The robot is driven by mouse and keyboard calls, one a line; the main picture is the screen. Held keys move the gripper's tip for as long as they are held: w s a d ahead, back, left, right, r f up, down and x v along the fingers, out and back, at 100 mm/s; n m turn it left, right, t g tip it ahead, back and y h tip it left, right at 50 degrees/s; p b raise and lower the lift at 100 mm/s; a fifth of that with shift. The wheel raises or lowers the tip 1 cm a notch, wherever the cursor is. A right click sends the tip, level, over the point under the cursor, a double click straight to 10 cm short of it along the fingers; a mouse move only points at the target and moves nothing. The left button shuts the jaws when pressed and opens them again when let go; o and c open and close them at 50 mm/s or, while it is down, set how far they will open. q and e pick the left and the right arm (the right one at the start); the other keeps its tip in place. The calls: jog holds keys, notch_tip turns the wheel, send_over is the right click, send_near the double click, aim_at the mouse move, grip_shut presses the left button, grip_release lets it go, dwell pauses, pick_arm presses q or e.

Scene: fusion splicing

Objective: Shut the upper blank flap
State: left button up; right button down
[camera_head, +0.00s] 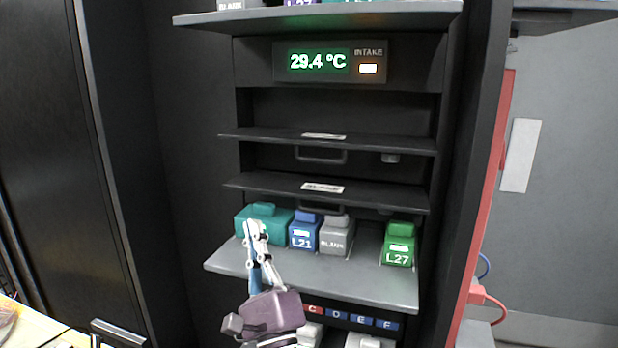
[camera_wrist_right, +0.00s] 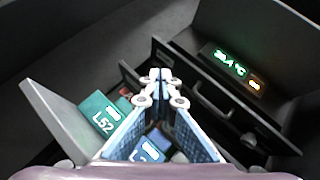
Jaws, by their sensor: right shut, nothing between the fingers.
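The upper blank flap (camera_head: 380,143) is a black plate with a white label, sticking out of the rack below the temperature display. A dark handle (camera_head: 320,155) shows just beneath it. A second, similar black flap (camera_head: 390,195) sticks out below it. My right gripper (camera_head: 256,230) is shut and empty. It is low and left of both flaps, in front of the teal block (camera_head: 278,222) on the grey shelf. The wrist view shows its closed fingertips (camera_wrist_right: 160,80), with dark panels and a handle beyond. I cannot tell which flap that is. My left gripper is out of view.
The grey shelf (camera_head: 330,279) holds a blue L21 block (camera_head: 303,236), a grey BLANK block (camera_head: 337,238) and a green L27 block (camera_head: 398,248). The display (camera_head: 328,62) reads 29.4 °C. A grey upper shelf (camera_head: 390,14) juts out above it.

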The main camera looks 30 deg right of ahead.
aim_at(316, 193)
jog(key=w+d+r+m+g+h+p, duration=0.1)
jog(key=d+r+m+g+h, duration=0.1)
jog(key=d+m+g+h, duration=0.1)
jog(key=w+d+r+m+g+h+p, duration=0.1)
jog(key=d+r+m+g+h+p, duration=0.1)
jog(key=d+m+h, duration=0.4)
jog(key=w+d+r+m+g+h+p, duration=0.1)
jog(key=d+r+m+g+h, duration=0.2)
jog(key=m, duration=0.6)
jog(key=shift+w+d+g+h+p, duration=0.1)
jog(key=shift+d+g+h+p, duration=0.25)
jog(key=shift+d+h, duration=1)
jog(key=shift+w+d+r+y, duration=0.15)
jog(key=shift+w+d+y, duration=0.05)
jog(key=shift+d, duration=0.2)
jog(key=shift+w+d+r+y, duration=0.1)
jog(key=shift+w+d+y, duration=0.05)
jog(key=shift+d, duration=0.2)
